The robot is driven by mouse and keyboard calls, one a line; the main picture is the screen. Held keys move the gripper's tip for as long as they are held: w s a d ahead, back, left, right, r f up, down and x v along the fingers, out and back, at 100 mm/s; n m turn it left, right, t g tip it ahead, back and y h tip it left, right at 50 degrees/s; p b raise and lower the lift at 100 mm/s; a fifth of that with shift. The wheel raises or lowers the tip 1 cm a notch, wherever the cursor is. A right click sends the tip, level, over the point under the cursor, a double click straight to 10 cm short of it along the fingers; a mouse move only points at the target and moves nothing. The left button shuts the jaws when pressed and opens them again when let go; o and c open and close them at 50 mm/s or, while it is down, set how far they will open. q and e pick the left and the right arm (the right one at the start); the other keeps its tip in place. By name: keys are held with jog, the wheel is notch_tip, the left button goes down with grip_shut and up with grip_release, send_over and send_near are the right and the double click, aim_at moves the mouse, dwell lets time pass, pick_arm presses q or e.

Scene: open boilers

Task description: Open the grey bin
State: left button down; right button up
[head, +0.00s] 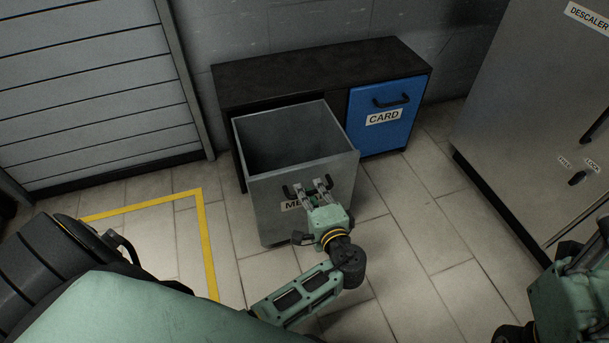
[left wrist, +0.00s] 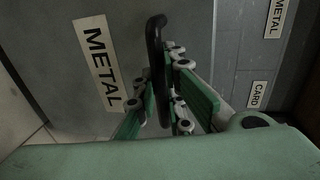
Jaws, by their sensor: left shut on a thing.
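The grey bin (head: 270,225) is pulled out of the dark cabinet like a drawer, and its empty-looking inside shows from above. Its front carries a METAL label (left wrist: 98,62) and a black handle (left wrist: 154,60). My left gripper (head: 311,194) is at the bin's front, shut on the handle. In the left wrist view, the fingers of the left gripper (left wrist: 158,105) stand on both sides of the handle. The left gripper hides part of the label in the head view. My right gripper (head: 572,252) is at the right edge, partly cut off, and its jaws are unclear.
The dark cabinet (head: 300,72) also holds a closed blue CARD bin (head: 387,117). A metal DESCALER cabinet (head: 520,110) stands at the right. A slatted shutter (head: 95,95) is at the left. Yellow tape (head: 205,240) marks the tiled floor, which is clear around the bin.

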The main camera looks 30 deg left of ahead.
pick_arm(q)
jog(key=shift+v, duration=0.8)
jog(key=shift+f, duration=0.15)
jog(key=c, duration=1.8)
grip_release()
jog(key=shift+d, duration=0.1)
jog(key=v, duration=1.2)
